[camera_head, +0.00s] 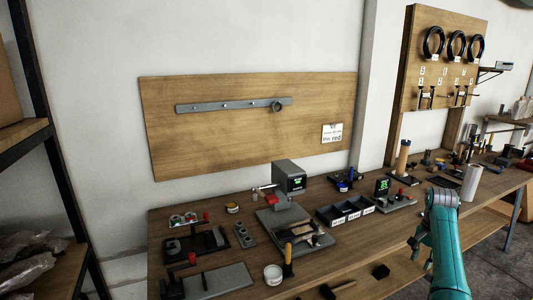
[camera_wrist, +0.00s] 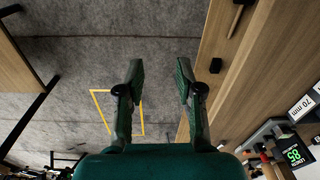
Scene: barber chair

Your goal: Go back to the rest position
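My arm, teal with a grey joint, shows at the lower right of the head view, in front of the workbench (camera_head: 375,240). The fingers cannot be made out there. In the wrist view my gripper (camera_wrist: 160,75) is open, with its two dark green fingers apart and nothing between them. Behind the fingers are the grey floor (camera_wrist: 160,25) and a yellow outline (camera_wrist: 94,92) marked on it. The bench's wooden edge (camera_wrist: 211,50) runs close to the right finger.
The bench carries a grey device (camera_head: 289,176) with a small screen, a black compartment tray (camera_head: 346,211), a white cylinder (camera_head: 471,183) and several small tools. A wooden board (camera_head: 250,140) hangs on the wall. A shelf (camera_head: 22,134) stands at the left. Open floor lies left of the bench edge in the wrist view.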

